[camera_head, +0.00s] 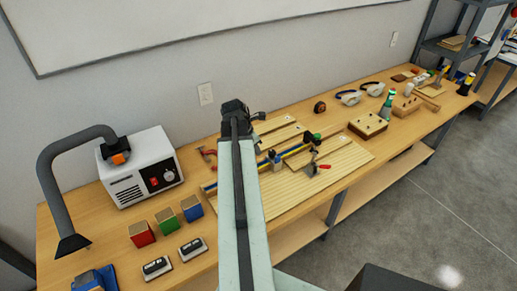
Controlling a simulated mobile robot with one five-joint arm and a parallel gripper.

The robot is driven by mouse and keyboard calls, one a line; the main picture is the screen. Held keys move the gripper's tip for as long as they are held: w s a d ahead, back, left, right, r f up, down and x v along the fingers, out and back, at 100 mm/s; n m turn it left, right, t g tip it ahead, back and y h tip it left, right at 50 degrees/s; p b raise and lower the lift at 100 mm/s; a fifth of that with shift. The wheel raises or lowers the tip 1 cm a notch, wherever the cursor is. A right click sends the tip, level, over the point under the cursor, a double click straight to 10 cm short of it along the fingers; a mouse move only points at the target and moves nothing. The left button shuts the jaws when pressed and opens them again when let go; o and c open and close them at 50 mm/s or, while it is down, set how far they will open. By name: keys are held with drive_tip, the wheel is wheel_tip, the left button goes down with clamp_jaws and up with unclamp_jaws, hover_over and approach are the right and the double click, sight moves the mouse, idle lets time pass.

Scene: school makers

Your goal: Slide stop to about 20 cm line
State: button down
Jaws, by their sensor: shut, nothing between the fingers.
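A slatted wooden board (345,162) lies on the workbench, with a thin blue and yellow rail (296,150) running across it. A small grey-blue block (276,161), which looks like the stop, sits on the rail just right of my arm. Scale marks and a 20 cm line are too small to read. My arm rises through the middle of the view and covers part of the board and rail. My gripper does not show; only my upper arm and a dark joint at its top are visible.
A red-handled clamp (316,166) stands on the board right of the block. A white machine with a dark hose (141,172) and several coloured cubes (167,221) are at left. A wooden block with holes (368,126) and safety goggles (350,98) are at right.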

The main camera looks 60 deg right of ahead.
sight(278, 157)
drive_tip(key=c, duration=1.9)
unclamp_jaws()
drive_tip(key=shift+d+f, duration=0.15)
drive_tip(key=shift+d, duration=0.05)
drive_tip(key=shift+o, duration=0.7)
drive_tip(key=s+d+f+b, duration=0.3)
drive_tip(key=s+d+b, duration=0.1)
drive_tip(key=d, duration=0.3)
drive_tip(key=shift+s+d+f, duration=0.2)
drive_tip(key=shift+s+f, duration=0.05)
drive_tip(key=shift+f, duration=0.15)
drive_tip(key=b+x, duration=0.7)
drive_tip(key=shift+f, duration=0.2)
drive_tip(key=shift+r, duration=0.1)
clamp_jaws()
